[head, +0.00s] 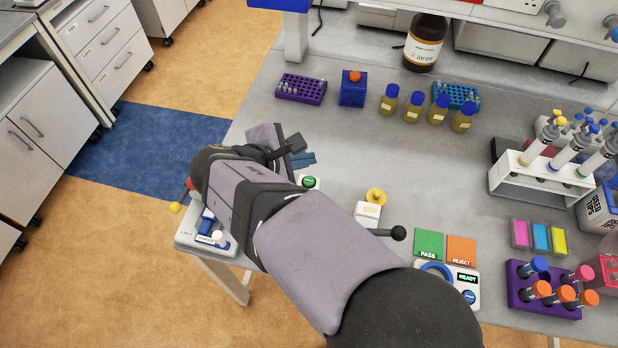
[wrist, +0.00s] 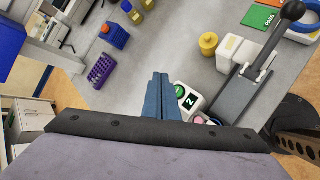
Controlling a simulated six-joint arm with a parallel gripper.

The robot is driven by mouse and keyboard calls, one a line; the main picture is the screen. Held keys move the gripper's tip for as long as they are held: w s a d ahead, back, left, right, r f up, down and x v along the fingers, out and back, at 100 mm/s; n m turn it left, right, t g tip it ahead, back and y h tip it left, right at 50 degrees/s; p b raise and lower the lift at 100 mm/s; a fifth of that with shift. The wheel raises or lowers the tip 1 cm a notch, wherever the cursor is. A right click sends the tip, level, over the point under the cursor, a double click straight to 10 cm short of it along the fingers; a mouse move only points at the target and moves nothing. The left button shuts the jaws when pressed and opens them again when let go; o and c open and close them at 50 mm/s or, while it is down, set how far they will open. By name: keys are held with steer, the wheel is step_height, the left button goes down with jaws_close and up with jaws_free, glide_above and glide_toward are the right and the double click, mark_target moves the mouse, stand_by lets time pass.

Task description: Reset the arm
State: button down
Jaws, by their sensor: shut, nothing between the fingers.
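My gripper (head: 300,160) is over the left part of the grey bench in the head view, at the end of my arm. Its blue fingers are together and empty; they also show in the wrist view (wrist: 160,95). A green button (head: 308,182) on a white base is just below the fingers in the head view. I cannot tell how high the fingers are above the bench.
A lever with a black ball (head: 398,233) and a yellow knob (head: 376,196) stand right of my gripper. A white device (head: 190,237) is partly hidden by my arm. Yellow bottles (head: 414,107) and a purple rack (head: 301,89) stand behind. The bench middle (head: 340,140) is clear.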

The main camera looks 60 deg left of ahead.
steer(key=w+d+f+m+g+h, duration=0.25)
steer(key=w+d+m, duration=0.35)
steer(key=w+d, duration=0.55)
steer(key=w+d+f+m+g+h, duration=0.25)
steer(key=w+d+m, duration=0.55)
steer(key=d, duration=0.7)
steer(key=s+d+f+m+g+y, duration=0.1)
steer(key=s+d+m, duration=0.2)
steer(key=d+m, duration=0.5)
steer(key=s+d+f+m+g, duration=0.2)
steer(key=d+m, duration=0.7)
steer(key=d, duration=0.9)
steer(key=shift+s+g+y, duration=0.3)
steer(key=shift+s+y, duration=0.1)
steer(key=shift+s, duration=0.7)
steer(key=shift+a, duration=0.1)
stand_by(1.5)
